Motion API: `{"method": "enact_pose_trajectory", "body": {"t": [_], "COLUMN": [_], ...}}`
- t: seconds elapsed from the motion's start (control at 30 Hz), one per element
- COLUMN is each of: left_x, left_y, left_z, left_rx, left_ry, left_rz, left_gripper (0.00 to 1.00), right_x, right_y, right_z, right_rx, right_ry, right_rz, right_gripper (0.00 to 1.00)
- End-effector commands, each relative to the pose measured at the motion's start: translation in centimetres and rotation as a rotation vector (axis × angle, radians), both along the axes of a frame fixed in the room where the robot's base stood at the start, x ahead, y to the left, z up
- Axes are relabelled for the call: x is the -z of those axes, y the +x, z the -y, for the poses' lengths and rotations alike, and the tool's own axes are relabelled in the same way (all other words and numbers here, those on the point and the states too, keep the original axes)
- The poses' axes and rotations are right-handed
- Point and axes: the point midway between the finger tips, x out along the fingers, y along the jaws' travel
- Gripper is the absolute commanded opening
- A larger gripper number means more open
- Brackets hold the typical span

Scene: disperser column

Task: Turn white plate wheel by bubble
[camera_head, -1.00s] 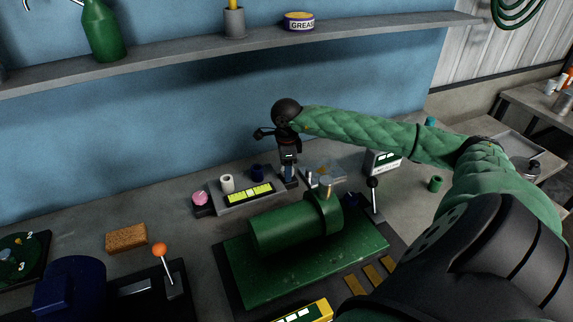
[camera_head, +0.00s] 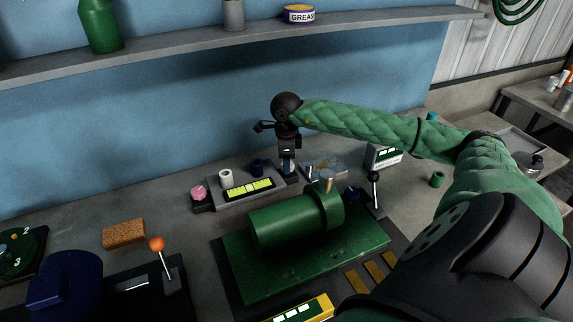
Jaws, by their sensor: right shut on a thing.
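A grey plate (camera_head: 212,208) bears a yellow-green bubble level (camera_head: 249,189) with dark marks. A white wheel-like knob (camera_head: 226,176) and a dark blue one (camera_head: 257,167) stand behind the level. A pink knob (camera_head: 198,192) sits on a dark block at the plate's left end. My right gripper (camera_head: 287,168) points down at the plate's right end, to the right of the white and blue knobs. It is shut on a small part there that its fingers mostly hide. I cannot make out the bubble. My left gripper is out of view.
A green cylinder (camera_head: 284,225) on a green base (camera_head: 300,272) stands in front of the plate. A black-knobbed lever (camera_head: 375,177) and a small display box (camera_head: 384,157) are to the right. A sponge (camera_head: 124,233) and an orange-knobbed lever (camera_head: 157,244) are at left. A shelf (camera_head: 180,47) runs above.

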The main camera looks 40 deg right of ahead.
Motion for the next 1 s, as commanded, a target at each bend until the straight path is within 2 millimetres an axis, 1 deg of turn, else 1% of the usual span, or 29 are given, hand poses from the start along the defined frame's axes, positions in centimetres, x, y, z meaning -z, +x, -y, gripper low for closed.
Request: {"method": "enact_pose_trajectory", "body": {"t": [0.2, 0.43, 0.47, 0.5, 0.57, 0.87, 1.0], "left_x": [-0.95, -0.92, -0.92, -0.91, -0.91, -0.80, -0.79], "left_y": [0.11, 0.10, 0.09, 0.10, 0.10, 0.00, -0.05], "left_z": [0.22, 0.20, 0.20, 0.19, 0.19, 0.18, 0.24], "left_rx": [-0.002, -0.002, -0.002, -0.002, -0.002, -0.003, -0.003], "left_ry": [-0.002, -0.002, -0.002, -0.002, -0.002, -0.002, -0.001], "left_rz": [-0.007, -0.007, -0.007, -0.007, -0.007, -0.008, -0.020], "left_gripper": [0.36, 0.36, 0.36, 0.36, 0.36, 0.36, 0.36], "right_x": [-0.03, -0.06, -0.06, -0.06, -0.05, -0.10, -0.84], "right_y": [0.03, 0.04, 0.04, 0.04, 0.03, 0.04, 0.09], "right_z": [0.01, 0.02, 0.02, 0.02, 0.01, 0.02, 0.02], "right_rx": [0.025, 0.025, 0.025, 0.025, 0.025, 0.025, 0.024], "right_ry": [-0.001, -0.001, -0.001, -0.001, -0.001, -0.001, 0.000], "right_rz": [0.001, 0.001, 0.001, 0.001, 0.001, 0.001, 0.003], "right_gripper": [0.16, 0.16, 0.42, 0.50, 0.60, 0.60, 0.60]}}
